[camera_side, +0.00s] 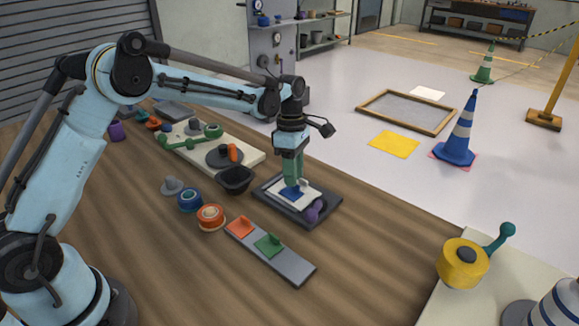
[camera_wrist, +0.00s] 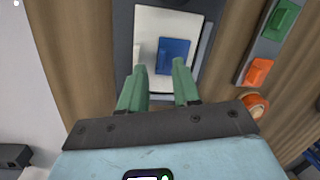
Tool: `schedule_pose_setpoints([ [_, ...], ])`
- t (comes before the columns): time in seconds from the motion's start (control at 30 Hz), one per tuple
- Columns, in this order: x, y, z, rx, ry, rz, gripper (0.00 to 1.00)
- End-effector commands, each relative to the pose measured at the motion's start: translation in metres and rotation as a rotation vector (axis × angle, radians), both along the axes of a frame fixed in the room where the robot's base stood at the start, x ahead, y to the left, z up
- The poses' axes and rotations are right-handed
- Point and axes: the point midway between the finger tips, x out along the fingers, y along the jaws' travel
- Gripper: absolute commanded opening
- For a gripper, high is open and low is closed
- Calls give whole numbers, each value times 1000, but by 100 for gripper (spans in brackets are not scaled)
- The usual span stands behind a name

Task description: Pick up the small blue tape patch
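The small blue tape patch (camera_wrist: 173,57) lies on a white sheet (camera_wrist: 150,22) on a dark tray. In the side view the patch (camera_side: 291,193) shows just below my fingertips. My gripper (camera_wrist: 159,72) has its two green fingers apart, with the patch beyond and between their tips and nothing held. In the side view my gripper (camera_side: 292,180) points down over the dark tray (camera_side: 318,217); whether the fingertips touch the sheet I cannot tell.
A grey strip (camera_side: 293,267) carries an orange patch (camera_side: 240,227) and a green patch (camera_side: 269,245). A black bowl (camera_side: 235,180), an orange tape roll (camera_side: 211,217) and a blue tape roll (camera_side: 190,200) stand left of the tray.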

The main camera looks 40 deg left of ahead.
Motion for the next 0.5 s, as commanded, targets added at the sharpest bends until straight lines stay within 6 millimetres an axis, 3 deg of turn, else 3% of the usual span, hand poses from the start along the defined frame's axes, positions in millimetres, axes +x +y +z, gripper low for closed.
schedule_pose_setpoints([
  [0.17, -2, -3, -17, 0, 0, -1, 32],
  [0.4, -2, -3, -18, 0, -1, -1, 32],
  [0.5, -2, -3, -18, -1, -1, -1, 16],
])
